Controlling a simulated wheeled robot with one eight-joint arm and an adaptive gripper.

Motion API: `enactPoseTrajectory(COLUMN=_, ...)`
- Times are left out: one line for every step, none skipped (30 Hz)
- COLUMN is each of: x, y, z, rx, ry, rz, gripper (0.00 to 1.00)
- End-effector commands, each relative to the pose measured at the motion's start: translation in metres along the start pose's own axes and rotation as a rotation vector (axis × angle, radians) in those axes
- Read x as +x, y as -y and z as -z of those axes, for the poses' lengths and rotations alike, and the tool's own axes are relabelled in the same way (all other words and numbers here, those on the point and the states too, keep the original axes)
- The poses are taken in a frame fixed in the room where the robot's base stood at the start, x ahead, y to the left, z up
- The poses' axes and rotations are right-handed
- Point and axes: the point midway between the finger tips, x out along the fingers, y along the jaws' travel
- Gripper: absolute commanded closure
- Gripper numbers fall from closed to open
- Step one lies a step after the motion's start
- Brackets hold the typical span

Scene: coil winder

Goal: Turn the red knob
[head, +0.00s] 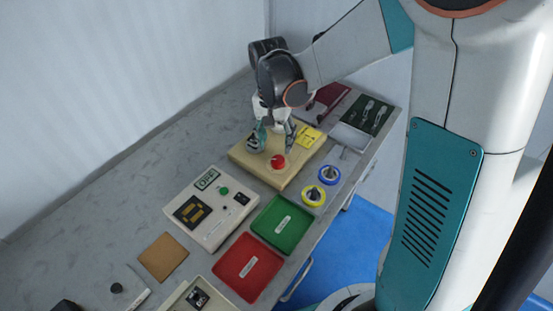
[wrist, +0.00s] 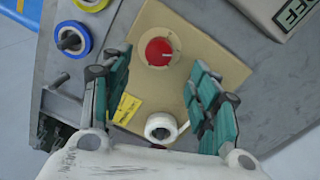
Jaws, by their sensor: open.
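The red knob (head: 278,161) is a round red cap on a tan board (head: 305,160). In the wrist view the knob (wrist: 158,51) has a pale pointer line and sits on a light round base. My gripper (head: 273,143) is pointed down over the board, close to the knob. In the wrist view my gripper (wrist: 163,58) is open, one finger to each side of the knob in the picture and apart from it. Nothing is between the fingers' pads. I cannot tell the height of the fingertips above the knob.
A white roll (wrist: 160,127) and a yellow label (wrist: 126,108) are on the board. A blue-ringed spool (head: 328,174) and a yellow-ringed spool (head: 313,196) stand beside it. A pale machine box (head: 211,238), a green tray (head: 282,224) and a red tray (head: 247,268) lie nearer.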

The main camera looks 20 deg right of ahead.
Motion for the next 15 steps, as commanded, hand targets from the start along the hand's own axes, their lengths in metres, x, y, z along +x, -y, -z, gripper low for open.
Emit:
enactPoseTrajectory(x=0.014, y=0.000, z=0.000, rx=0.000, ry=0.000, rz=0.000, gripper=0.44)
enactPoseTrajectory(x=0.020, y=0.000, z=0.000, rx=0.000, ry=0.000, rz=0.000, gripper=0.44)
enactPoseTrajectory(x=0.028, y=0.000, z=0.000, rx=0.000, ry=0.000, rz=0.000, gripper=0.44)
enactPoseTrajectory(x=0.033, y=0.000, z=0.000, rx=0.000, ry=0.000, rz=0.000, gripper=0.44)
enactPoseTrajectory(x=0.039, y=0.000, z=0.000, rx=0.000, ry=0.000, rz=0.000, gripper=0.44)
enactPoseTrajectory(x=0.046, y=0.000, z=0.000, rx=0.000, ry=0.000, rz=0.000, gripper=0.44)
enactPoseTrajectory(x=0.051, y=0.000, z=0.000, rx=0.000, ry=0.000, rz=0.000, gripper=0.44)
enactPoseTrajectory(x=0.055, y=0.000, z=0.000, rx=0.000, ry=0.000, rz=0.000, gripper=0.44)
enactPoseTrajectory(x=0.060, y=0.000, z=0.000, rx=0.000, ry=0.000, rz=0.000, gripper=0.44)
enactPoseTrajectory(x=0.064, y=0.000, z=0.000, rx=0.000, ry=0.000, rz=0.000, gripper=0.44)
enactPoseTrajectory(x=0.067, y=0.000, z=0.000, rx=-0.001, ry=0.000, rz=0.000, gripper=0.44)
enactPoseTrajectory(x=0.071, y=0.000, z=0.000, rx=-0.001, ry=0.000, rz=0.000, gripper=0.44)
enactPoseTrajectory(x=0.073, y=0.000, z=0.000, rx=-0.001, ry=0.000, rz=0.000, gripper=0.44)
enactPoseTrajectory(x=0.075, y=0.000, z=0.000, rx=-0.001, ry=-0.001, rz=0.000, gripper=0.44)
enactPoseTrajectory(x=0.077, y=0.000, z=0.000, rx=-0.001, ry=0.000, rz=0.000, gripper=0.44)
